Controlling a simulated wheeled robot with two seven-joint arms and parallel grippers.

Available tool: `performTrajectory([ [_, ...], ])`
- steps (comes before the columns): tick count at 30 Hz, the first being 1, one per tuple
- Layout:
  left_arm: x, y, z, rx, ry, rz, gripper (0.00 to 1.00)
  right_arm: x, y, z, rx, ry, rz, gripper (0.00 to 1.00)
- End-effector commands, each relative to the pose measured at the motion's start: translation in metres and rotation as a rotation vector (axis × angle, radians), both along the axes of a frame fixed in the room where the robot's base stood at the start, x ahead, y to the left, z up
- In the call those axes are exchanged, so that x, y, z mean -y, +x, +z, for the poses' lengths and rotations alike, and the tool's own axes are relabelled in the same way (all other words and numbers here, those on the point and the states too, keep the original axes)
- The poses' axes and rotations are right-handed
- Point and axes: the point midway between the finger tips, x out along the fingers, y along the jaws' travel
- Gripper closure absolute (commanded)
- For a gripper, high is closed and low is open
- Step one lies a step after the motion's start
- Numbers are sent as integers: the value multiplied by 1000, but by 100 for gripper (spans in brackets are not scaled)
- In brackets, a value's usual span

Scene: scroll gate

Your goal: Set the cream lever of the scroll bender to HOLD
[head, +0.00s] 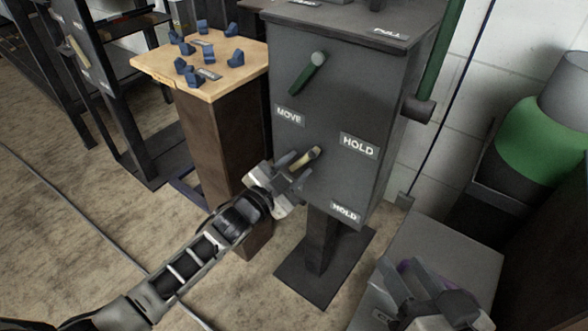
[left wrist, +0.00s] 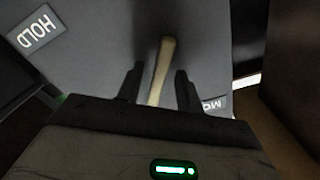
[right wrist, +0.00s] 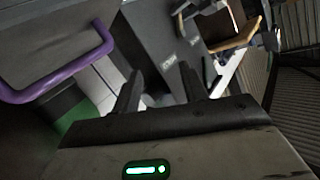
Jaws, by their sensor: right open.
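The scroll bender (head: 330,90) is a dark grey cabinet on a post. Its cream lever (head: 303,160) sits low on the front face, tilted up to the right in the head view. My left gripper (head: 294,170) is at the lever. In the left wrist view the cream lever (left wrist: 162,70) stands between the open fingers, with gaps showing. My right gripper (right wrist: 160,88) is open and empty, low at the right in the head view.
A green-handled lever (head: 308,72) is higher on the cabinet. A wooden-topped stand (head: 150,66) with several blue pieces is at the left. A grey box (head: 440,255) is near my right gripper. A purple handle (right wrist: 70,76) shows in the right wrist view.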

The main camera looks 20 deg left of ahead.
Motion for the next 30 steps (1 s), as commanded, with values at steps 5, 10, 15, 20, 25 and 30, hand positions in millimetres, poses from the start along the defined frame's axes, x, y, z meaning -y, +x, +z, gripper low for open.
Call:
performTrajectory([
  [5,0,0,0,0,0,0,64,0,1,3,6,4,-2,56],
  [10,0,0,0,0,0,0,100,0,1,3,7,5,-2,56],
  [15,0,0,0,-1,-3,0,100,0,1,4,8,4,-3,56],
  [20,2,-1,0,-11,-29,-1,100,0,1,6,10,-4,-4,56],
  [25,6,-3,-2,-39,-102,0,100,2,2,7,10,-30,-7,56],
  [30,13,-5,-5,-83,-225,0,100,4,2,8,9,-72,-10,56],
])
